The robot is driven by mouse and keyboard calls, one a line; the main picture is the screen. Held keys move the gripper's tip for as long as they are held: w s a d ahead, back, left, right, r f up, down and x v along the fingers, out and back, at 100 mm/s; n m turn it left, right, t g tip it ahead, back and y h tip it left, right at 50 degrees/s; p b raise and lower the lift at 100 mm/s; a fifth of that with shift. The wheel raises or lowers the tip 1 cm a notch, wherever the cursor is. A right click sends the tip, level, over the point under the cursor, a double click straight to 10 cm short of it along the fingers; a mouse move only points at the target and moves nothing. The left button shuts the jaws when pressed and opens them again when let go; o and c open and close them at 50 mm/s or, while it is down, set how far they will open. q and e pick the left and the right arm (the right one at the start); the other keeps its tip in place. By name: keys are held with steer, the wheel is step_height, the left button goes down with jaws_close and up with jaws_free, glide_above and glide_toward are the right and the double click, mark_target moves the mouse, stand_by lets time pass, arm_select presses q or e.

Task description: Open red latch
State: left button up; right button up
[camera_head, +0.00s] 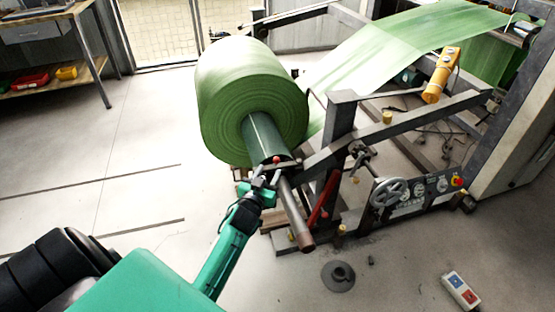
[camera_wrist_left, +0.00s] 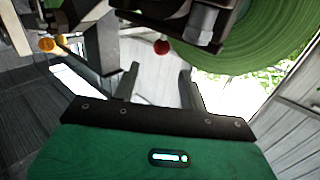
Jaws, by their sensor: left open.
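A small red ball knob (camera_head: 277,160) sits at the end of the roll's shaft mount, just below the green core; it also shows in the left wrist view as a red knob (camera_wrist_left: 161,47). A longer red bar (camera_head: 326,194) slants down the machine frame to its right. My left gripper (camera_head: 266,178) is just below and left of the knob. In the left wrist view the gripper's two fingers (camera_wrist_left: 158,76) are apart and empty, with the knob ahead between their tips. I cannot tell whether either touches it. My right gripper is not in view.
The big green roll (camera_head: 245,85) hangs above my left gripper. A brown shaft (camera_head: 297,220) sticks out beside it on the right. The machine frame (camera_head: 400,120), handwheel (camera_head: 389,192) and control box (camera_head: 460,290) stand further right. The floor at left is clear.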

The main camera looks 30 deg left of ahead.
mark_target(275, 161)
arm_select(q)
steer(key=b+x, duration=0.1)
steer(key=x, duration=0.7)
steer(key=shift+w, duration=0.15)
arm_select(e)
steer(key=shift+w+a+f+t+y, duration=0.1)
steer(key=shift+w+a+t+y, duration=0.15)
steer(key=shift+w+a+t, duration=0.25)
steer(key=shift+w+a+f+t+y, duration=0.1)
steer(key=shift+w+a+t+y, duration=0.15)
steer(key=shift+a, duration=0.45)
arm_select(q)
jaws_close()
